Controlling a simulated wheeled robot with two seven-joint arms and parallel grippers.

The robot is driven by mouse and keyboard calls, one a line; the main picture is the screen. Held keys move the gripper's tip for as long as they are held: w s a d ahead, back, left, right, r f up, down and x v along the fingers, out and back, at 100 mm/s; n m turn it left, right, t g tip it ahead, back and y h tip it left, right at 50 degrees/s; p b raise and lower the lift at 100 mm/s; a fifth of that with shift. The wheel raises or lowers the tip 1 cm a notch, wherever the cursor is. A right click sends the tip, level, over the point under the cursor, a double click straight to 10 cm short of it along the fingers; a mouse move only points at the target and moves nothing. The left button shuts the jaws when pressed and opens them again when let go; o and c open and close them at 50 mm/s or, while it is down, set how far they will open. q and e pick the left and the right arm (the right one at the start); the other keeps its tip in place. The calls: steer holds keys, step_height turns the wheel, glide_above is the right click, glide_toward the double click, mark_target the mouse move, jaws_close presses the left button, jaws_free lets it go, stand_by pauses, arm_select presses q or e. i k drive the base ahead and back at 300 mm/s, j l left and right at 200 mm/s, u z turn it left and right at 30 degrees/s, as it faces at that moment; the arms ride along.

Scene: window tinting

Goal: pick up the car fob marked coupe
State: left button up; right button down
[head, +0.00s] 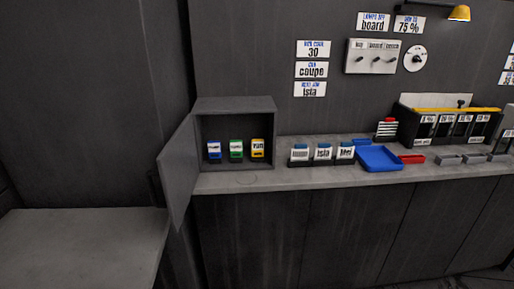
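An open grey cabinet (235,105) stands at the left end of the counter, its door swung out to the left. Inside on its floor stand three small tags or fobs with white labels: a blue one (214,156) at the left, a green one (236,155) in the middle and a yellow one (257,155) at the right. Their label words are too small to read surely, so I cannot tell which is marked coupe. A wall card (312,71) reads "coupe". Neither of my grippers is in view.
The cabinet door (180,172) juts out in front of the counter (236,183). Three labelled holders (322,153), a blue tray (380,159) and a red item (411,159) stand to the right. A grey table (80,245) is at lower left.

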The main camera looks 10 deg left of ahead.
mark_target(214, 147)
steer(key=i+u, duration=0.25)
steer(key=u, duration=0.15)
steer(key=i+u, duration=0.25)
steer(key=u, duration=0.2)
steer(key=i+l+u, duration=0.15)
steer(key=u, duration=0.25)
steer(key=i+l+u, duration=0.2)
steer(key=u, duration=0.2)
steer(key=i+l+u, duration=0.2)
steer(key=u, duration=0.25)
steer(key=l, duration=0.1)
